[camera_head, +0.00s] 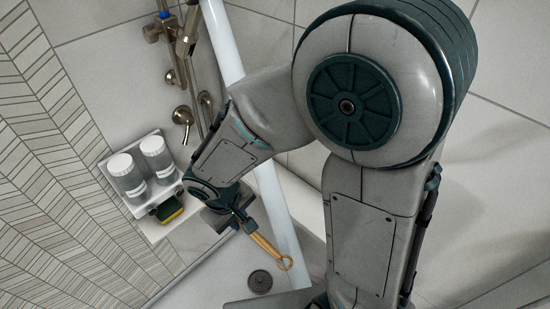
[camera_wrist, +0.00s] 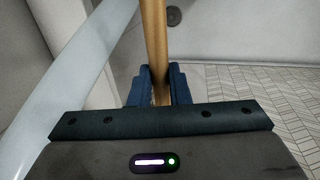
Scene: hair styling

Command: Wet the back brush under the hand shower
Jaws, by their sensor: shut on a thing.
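My gripper (camera_head: 240,218) is shut on the wooden handle of the back brush (camera_head: 268,249). The handle slants down and right in the head view, with a ring-shaped end; I cannot make out the bristle head. In the wrist view the two dark fingers (camera_wrist: 160,88) pinch the handle (camera_wrist: 154,40), which runs up out of the picture. The hand shower seems to be part of the bronze fixture (camera_head: 187,35) on the wall at upper left, above and apart from my gripper. I cannot see any running water.
A white shelf (camera_head: 139,207) with two white-capped bottles (camera_head: 158,158) is left of my gripper. A green and yellow sponge (camera_head: 168,210) lies close to it. A bronze spout (camera_head: 183,118) juts from the wall. A pale bar (camera_head: 224,45) runs behind my arm. A drain (camera_head: 260,281) lies below.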

